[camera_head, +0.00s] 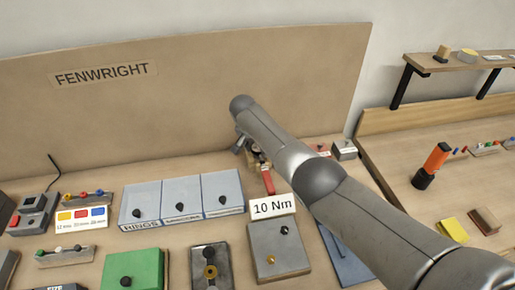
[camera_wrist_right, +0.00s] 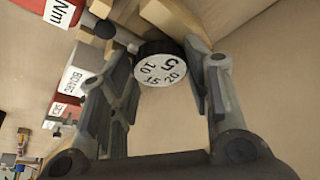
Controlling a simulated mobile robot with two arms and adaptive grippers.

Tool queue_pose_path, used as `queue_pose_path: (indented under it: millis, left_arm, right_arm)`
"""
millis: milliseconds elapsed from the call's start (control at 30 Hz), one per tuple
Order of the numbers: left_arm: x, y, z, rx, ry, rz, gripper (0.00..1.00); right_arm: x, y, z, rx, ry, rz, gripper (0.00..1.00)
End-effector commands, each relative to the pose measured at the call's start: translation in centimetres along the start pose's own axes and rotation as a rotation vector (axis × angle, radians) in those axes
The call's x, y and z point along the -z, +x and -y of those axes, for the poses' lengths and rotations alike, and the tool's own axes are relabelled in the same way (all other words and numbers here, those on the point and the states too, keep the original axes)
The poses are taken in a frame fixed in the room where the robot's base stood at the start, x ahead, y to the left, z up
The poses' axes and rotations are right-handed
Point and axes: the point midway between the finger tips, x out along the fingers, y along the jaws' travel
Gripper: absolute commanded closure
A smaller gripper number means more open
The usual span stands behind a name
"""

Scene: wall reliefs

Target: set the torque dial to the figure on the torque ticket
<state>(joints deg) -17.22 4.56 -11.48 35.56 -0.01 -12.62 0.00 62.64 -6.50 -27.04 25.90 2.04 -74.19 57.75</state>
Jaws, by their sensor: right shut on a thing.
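The torque ticket (camera_head: 272,207) is a white card reading "10 Nm", standing behind a grey box in the head view. The torque dial (camera_wrist_right: 163,72) is a black round knob with a white face showing 5, 10, 15 and 20. The 5 is at the top of the face in the wrist view; I cannot make out an index mark. My right gripper (camera_head: 246,148) is at the back of the bench; in the wrist view its fingers (camera_wrist_right: 160,60) are shut around the dial's sides. In the head view the dial is hidden by my arm. My left gripper is not in view.
Blue-grey bins (camera_head: 182,198), a green box (camera_head: 133,270) and a grey box (camera_head: 278,250) stand on the bench. The wooden back panel (camera_head: 170,100) rises close behind my gripper. An orange torch (camera_head: 437,157) stands at right.

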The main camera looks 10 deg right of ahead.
Motion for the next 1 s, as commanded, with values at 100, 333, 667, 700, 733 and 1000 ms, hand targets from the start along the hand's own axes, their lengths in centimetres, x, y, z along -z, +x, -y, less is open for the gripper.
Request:
queue_pose_path:
  millis: [100,333,667,700,733,1000]
  left_arm:
    - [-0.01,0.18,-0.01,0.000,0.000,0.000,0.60]
    - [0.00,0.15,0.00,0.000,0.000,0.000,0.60]
    - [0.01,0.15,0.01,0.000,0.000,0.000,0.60]
    - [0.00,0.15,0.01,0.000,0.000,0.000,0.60]
    - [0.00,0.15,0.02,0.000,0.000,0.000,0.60]
    - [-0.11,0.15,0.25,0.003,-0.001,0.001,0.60]
  right_arm:
    - [-0.08,0.09,-0.02,-0.004,0.009,0.001,0.79]
    - [-0.06,0.05,-0.03,-0.005,0.010,0.001,0.79]
    - [-0.05,0.04,-0.03,-0.005,0.009,0.001,0.33]
    - [-0.04,0.03,-0.03,-0.005,0.009,0.001,0.33]
    - [-0.04,0.03,-0.03,-0.004,0.009,0.001,0.33]
    - [0.01,-0.13,0.03,-0.003,0.009,0.000,0.33]
